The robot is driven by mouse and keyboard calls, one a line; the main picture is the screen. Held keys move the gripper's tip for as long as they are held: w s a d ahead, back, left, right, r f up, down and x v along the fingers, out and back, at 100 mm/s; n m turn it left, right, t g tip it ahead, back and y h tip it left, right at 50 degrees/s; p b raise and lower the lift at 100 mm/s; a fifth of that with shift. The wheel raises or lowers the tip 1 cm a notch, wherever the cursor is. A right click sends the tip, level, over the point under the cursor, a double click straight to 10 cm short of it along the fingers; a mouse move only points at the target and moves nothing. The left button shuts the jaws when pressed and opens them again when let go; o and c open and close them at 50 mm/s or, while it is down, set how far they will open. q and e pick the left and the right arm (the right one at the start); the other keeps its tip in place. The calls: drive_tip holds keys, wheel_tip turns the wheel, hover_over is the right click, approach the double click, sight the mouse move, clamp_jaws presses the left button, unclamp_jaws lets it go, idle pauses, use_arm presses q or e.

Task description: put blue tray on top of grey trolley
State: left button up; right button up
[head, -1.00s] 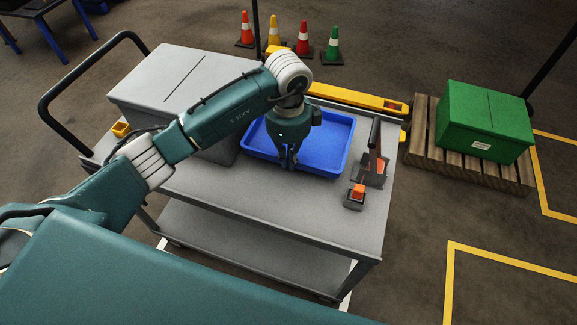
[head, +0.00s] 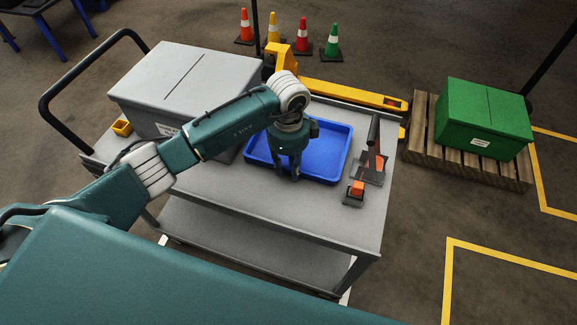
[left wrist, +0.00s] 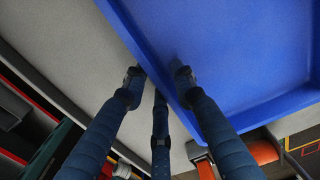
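The blue tray (head: 326,168) lies flat on the top deck of the grey trolley (head: 220,191), between the grey box and the black-and-orange tools. It looks empty. My left gripper (head: 287,178) is at the tray's near left edge, pointing down, with its fingers spread. In the left wrist view, the fingers (left wrist: 156,76) straddle the tray wall, one over the inside of the blue tray (left wrist: 230,50) and the others outside over the grey deck (left wrist: 60,45). Gaps show between the fingers and the wall. My right gripper is not in view.
Tools (head: 370,165) stand right of the tray. A yellow pallet jack (head: 350,94), cones and a green box (head: 483,120) on a pallet are behind and right.

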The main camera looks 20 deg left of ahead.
use_arm(q)
drive_tip(key=shift+r, duration=0.65)
wheel_tip(320, 180, up, 11)
drive_tip(key=b, duration=0.2)
drive_tip(key=shift+s, duration=0.1)
